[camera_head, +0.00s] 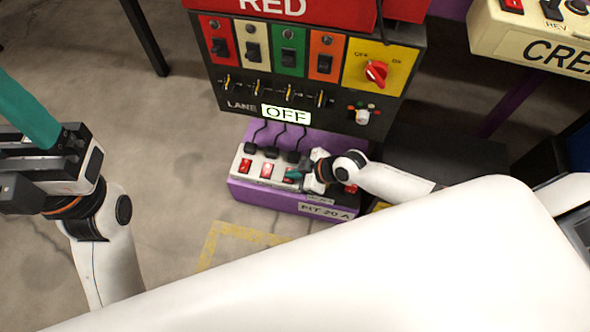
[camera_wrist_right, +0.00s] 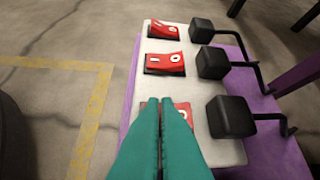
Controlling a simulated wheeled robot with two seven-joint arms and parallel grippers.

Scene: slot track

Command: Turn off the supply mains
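The supply strip (camera_head: 242,172) is a white block with red rocker switches on a purple base (camera_head: 262,196) marked "PIT 20 A". Red rockers (camera_head: 246,164) and (camera_head: 266,170) show clear, and one (camera_head: 350,188) sits at the right end, partly behind my right arm. My right gripper (camera_head: 293,174) is over the strip. In the right wrist view its teal fingers (camera_wrist_right: 163,102) are together and empty, in front of a red rocker (camera_wrist_right: 182,107) they partly hide; contact is unclear. Two more rockers (camera_wrist_right: 165,64) lie beyond. My left gripper (camera_head: 28,115) is away at the left, its finger gap not visible.
Black plugs (camera_head: 271,151) with cables stand along the strip's back. Behind is a dark panel (camera_head: 240,100) with coloured switches, a red rotary knob (camera_head: 376,73) and an "OFF" display (camera_head: 286,114). A cream box (camera_head: 530,40) stands at the right.

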